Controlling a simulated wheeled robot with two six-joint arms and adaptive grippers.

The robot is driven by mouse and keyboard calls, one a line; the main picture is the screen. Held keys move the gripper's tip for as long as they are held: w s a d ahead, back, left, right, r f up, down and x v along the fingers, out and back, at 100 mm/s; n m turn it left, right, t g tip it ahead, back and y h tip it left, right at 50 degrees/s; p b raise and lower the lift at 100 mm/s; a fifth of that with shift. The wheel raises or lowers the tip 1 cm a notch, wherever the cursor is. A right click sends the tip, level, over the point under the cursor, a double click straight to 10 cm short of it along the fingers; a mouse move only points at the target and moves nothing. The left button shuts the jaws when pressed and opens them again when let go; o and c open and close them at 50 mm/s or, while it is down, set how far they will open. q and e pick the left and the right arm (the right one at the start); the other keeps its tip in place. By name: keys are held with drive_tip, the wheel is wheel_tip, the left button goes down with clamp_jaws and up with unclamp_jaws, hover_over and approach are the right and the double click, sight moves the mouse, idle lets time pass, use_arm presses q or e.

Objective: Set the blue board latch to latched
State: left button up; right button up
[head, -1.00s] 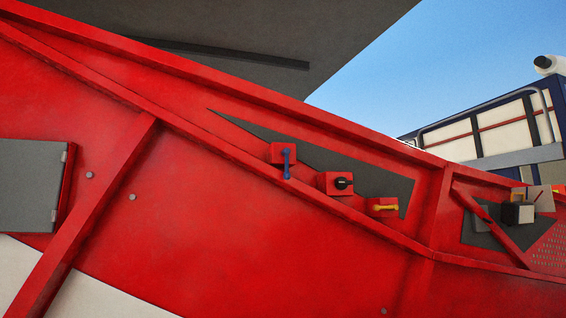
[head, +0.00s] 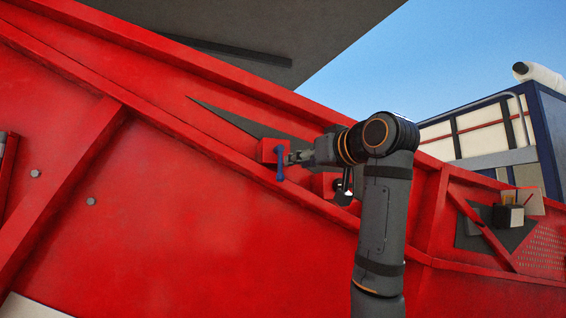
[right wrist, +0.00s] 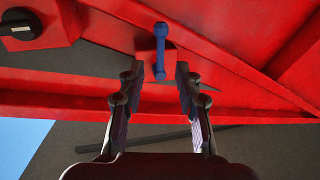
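The blue board latch (head: 280,163) is a blue bar handle on a small red box (head: 267,148) fixed to the red sloping board. The bar stands about upright in the head view, its lower end hanging below the box. My right gripper (head: 297,157) is just right of the latch. In the right wrist view the latch (right wrist: 160,38) lies ahead, centred between the open fingers of the right gripper (right wrist: 160,76). The bar's lower end there is near fingertip level; whether it touches cannot be told. My left gripper is not in view.
A black knob (right wrist: 20,29) on another red box is close beside the latch; my arm partly covers it in the head view. Red rails run along the board. A grey panel with small boxes (head: 508,217) is at the right.

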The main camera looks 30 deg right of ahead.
sight(281, 166)
drive_tip(key=w+p, duration=0.3)
drive_tip(key=w, duration=0.4)
drive_tip(key=shift+d+r, duration=0.1)
drive_tip(key=shift+w+p, duration=0.3)
drive_tip(key=shift+w, duration=0.15)
drive_tip(key=shift+c, duration=0.3)
clamp_jaws()
